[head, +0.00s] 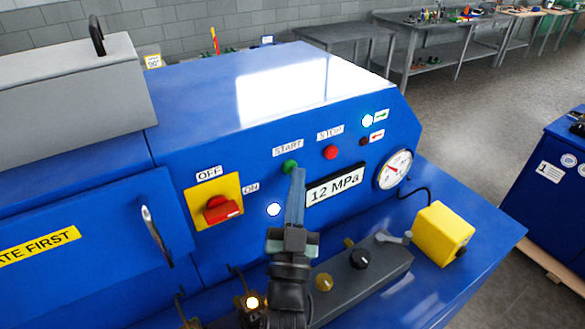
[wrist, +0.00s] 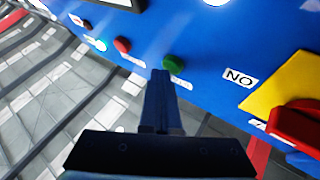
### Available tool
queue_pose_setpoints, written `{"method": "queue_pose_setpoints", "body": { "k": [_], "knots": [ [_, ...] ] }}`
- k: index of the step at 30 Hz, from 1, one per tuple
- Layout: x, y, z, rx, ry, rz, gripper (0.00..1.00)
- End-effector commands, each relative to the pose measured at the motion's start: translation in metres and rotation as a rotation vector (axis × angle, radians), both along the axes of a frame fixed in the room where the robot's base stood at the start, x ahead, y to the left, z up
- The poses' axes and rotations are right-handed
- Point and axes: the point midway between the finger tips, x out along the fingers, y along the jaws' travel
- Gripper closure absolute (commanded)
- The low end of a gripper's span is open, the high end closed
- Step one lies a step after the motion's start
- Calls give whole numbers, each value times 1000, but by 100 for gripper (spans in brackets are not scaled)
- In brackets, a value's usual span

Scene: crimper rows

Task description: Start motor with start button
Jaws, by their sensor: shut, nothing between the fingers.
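The green start button (head: 290,167) is on the blue machine panel under a START label. It also shows in the wrist view (wrist: 174,65). My gripper (head: 298,172) is shut and empty, with its fingertips at the button's lower right edge in the head view. In the wrist view the shut fingertips (wrist: 160,74) lie just beside the green button; I cannot tell whether they touch it. The red stop button (head: 330,152) is to the right under a STOP label. The red rotary switch (head: 222,209) on its yellow plate has its handle pointing toward ON.
A display (head: 335,185) reads 12 MPa, beside a round gauge (head: 395,169). A grey control bar (head: 390,262) with knobs and a yellow box (head: 443,233) stand below the panel.

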Motion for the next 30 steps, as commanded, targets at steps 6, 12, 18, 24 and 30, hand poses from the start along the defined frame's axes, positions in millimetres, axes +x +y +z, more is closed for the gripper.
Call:
{"method": "queue_pose_setpoints", "body": {
  "k": [6, 12, 18, 24, 30],
  "knots": [
    [-10, -7, -1, -1, 1, 0, 100],
    [-12, -8, 0, 0, 0, 1, 100],
    [-13, -9, -1, -1, 1, 0, 100],
    [-28, -21, -2, -1, 2, -1, 100],
    [-44, -32, -2, -1, 1, -2, 100]
  ]
}}
